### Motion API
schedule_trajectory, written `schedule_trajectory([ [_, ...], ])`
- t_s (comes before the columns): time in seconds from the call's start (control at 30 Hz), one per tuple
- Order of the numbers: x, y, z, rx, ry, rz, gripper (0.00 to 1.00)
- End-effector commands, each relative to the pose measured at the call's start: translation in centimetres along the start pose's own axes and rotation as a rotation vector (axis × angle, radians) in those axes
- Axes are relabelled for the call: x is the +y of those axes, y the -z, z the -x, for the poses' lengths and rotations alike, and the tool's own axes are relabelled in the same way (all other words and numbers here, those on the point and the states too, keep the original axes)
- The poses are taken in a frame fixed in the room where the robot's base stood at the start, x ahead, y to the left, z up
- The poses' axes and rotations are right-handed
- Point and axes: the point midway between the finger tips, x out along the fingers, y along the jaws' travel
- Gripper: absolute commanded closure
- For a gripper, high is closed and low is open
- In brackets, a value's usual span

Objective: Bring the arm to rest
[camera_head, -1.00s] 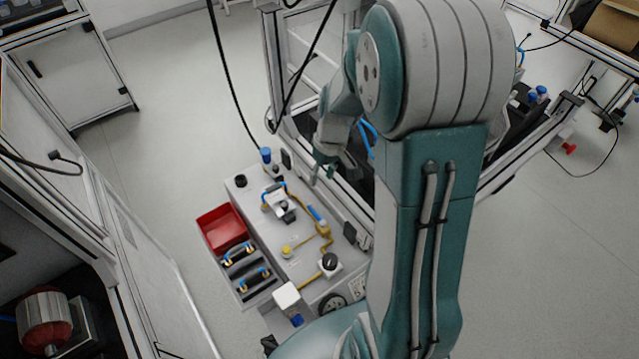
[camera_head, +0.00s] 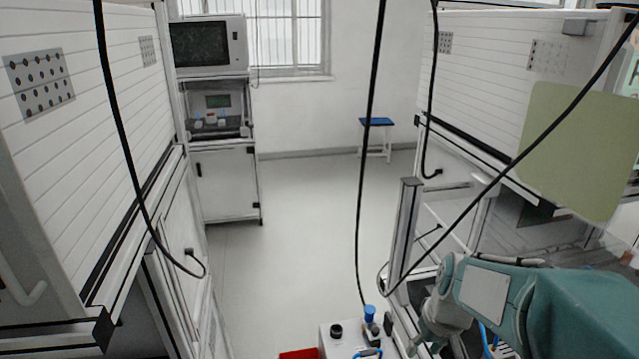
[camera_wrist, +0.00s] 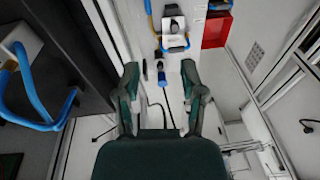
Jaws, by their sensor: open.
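My arm fills the lower right of the head view, its teal and grey links bent low beside the right-hand bench. My gripper (camera_wrist: 160,80) shows in the wrist view with its two dark green fingers spread apart. Nothing is between the fingers. Past the fingertips lie a blue-capped part (camera_wrist: 162,78) and a pale surface, seemingly at a distance and apart from them. In the head view the end of the arm points down, and its fingers are too small to tell apart.
A white bench frame (camera_head: 408,235) stands close to the arm. Black cables (camera_head: 368,150) hang across the view. White cabinets (camera_head: 85,130) line the left side. A blue-topped stool (camera_head: 376,122) stands at the back wall. The floor (camera_head: 290,230) between is clear. A red bin (camera_wrist: 214,30) shows in the wrist view.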

Motion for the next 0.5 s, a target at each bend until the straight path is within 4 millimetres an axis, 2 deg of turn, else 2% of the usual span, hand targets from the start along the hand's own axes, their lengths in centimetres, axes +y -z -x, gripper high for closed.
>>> schedule_trajectory([
  [0.03, -0.7, -0.6, 1.4, 0.028, -0.016, -0.001, 0.48],
  [0.2, -2.6, -2.6, 4.9, 0.107, -0.058, -0.022, 0.48],
  [0.5, -5.3, -7.0, 9.5, 0.262, -0.11, -0.068, 0.48],
])
